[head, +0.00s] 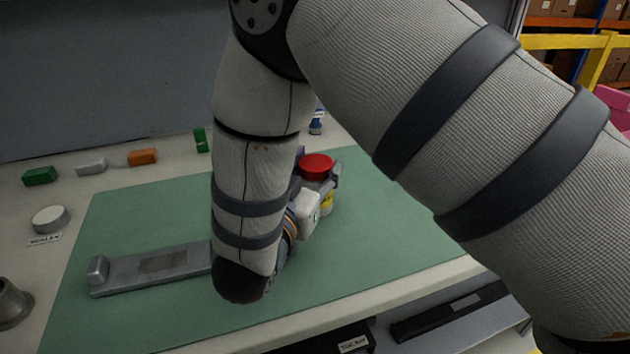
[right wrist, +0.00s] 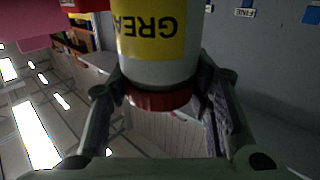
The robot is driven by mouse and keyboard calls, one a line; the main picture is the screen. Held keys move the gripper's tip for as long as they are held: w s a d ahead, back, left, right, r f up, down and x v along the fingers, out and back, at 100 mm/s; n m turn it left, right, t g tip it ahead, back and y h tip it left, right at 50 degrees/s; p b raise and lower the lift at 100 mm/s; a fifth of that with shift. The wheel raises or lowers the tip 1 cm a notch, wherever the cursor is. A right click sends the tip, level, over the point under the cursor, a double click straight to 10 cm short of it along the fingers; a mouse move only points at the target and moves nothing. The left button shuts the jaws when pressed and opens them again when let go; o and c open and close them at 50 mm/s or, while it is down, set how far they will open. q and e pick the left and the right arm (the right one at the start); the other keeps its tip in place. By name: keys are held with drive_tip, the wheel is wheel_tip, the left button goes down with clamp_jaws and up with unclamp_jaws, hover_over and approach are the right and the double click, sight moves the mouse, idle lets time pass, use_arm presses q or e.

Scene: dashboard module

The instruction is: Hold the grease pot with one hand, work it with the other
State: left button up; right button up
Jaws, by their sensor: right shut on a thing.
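The grease pot has a red lid (head: 316,166) and a yellow label, and it stands upright over the green mat, partly hidden by my right arm. In the right wrist view the pot (right wrist: 158,72) appears upside down, with part of the word "GREASE" showing. My right gripper (head: 318,182) is shut on the pot near its lid, one finger on each side. I cannot tell whether the pot's base touches the mat. My left gripper is in neither view.
The green mat (head: 370,240) holds a grey bar-shaped part (head: 155,268) at left. Green (head: 40,176), grey (head: 91,166) and orange (head: 142,157) blocks line the back, with a round white scale (head: 50,219) at left. The mat's right side is clear.

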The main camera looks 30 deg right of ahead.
wheel_tip(320, 180, up, 3)
drive_tip(key=shift+r+p, duration=0.2)
drive_tip(key=shift+p, duration=0.15)
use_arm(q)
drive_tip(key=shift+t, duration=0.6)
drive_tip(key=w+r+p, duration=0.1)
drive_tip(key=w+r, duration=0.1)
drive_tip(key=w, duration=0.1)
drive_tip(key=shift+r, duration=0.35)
use_arm(e)
drive_tip(key=s+a+r, duration=0.5)
drive_tip(key=s+r, duration=0.4)
drive_tip(key=s, duration=0.4)
drive_tip(key=shift+a+r, duration=0.2)
drive_tip(key=shift+r, duration=0.1)
